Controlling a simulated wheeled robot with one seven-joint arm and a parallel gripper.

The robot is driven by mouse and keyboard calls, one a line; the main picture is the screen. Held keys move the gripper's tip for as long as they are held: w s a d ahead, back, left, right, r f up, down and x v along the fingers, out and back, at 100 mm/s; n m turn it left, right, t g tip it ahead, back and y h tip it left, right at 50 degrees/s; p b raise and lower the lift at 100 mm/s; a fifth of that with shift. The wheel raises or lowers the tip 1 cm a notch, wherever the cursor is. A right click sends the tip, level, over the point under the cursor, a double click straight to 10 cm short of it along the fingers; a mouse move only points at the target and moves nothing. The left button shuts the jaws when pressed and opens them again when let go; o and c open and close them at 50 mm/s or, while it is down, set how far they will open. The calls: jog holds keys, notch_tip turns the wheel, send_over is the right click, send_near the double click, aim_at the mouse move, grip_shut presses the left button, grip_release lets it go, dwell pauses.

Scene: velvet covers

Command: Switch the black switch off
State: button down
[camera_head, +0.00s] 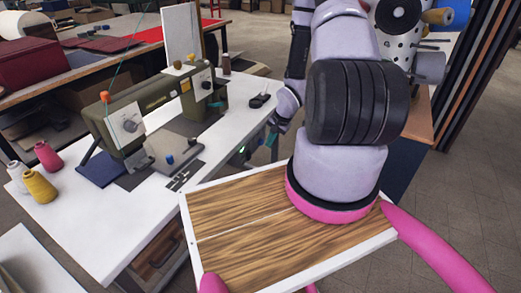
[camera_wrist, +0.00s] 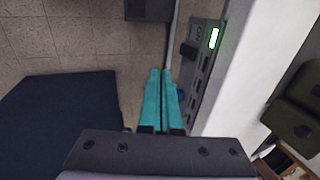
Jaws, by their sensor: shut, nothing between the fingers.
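A grey control panel (camera_wrist: 205,75) is fixed under the edge of the white table in the wrist view. A small black block (camera_wrist: 188,49) stands out from it, apparently the black switch. A lit green indicator (camera_wrist: 214,38) is beside it; its glow (camera_head: 241,150) also shows in the head view. My gripper (camera_wrist: 161,72) has teal fingers, shut and empty, with tips just left of the panel and a little below the black block in the picture. I cannot tell whether they touch the panel. In the head view my gripper (camera_head: 271,140) is beside the table's right edge.
A sewing machine (camera_head: 155,110) stands on the white table (camera_head: 75,215), with thread cones (camera_head: 47,157) at its left end. A dark blue pad (camera_wrist: 60,115) is at the left of the wrist view. Open tiled floor (camera_wrist: 95,40) lies beyond.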

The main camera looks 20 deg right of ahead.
aim_at(250, 156)
jog(key=w+a+f, duration=0.4)
jog(key=w+f, duration=0.1)
jog(key=f, duration=0.4)
jog(key=shift+w+a+f, duration=0.15)
jog(key=shift+w+a, duration=0.05)
jog(key=shift+w, duration=0.05)
jog(key=shift+f, duration=0.1)
jog(key=shift+w+a+f+t+y, duration=0.1)
jog(key=shift+a+t+y, duration=0.1)
jog(key=shift+t+y, duration=0.15)
jog(key=shift+w+r, duration=0.1)
jog(key=shift+r, duration=0.75)
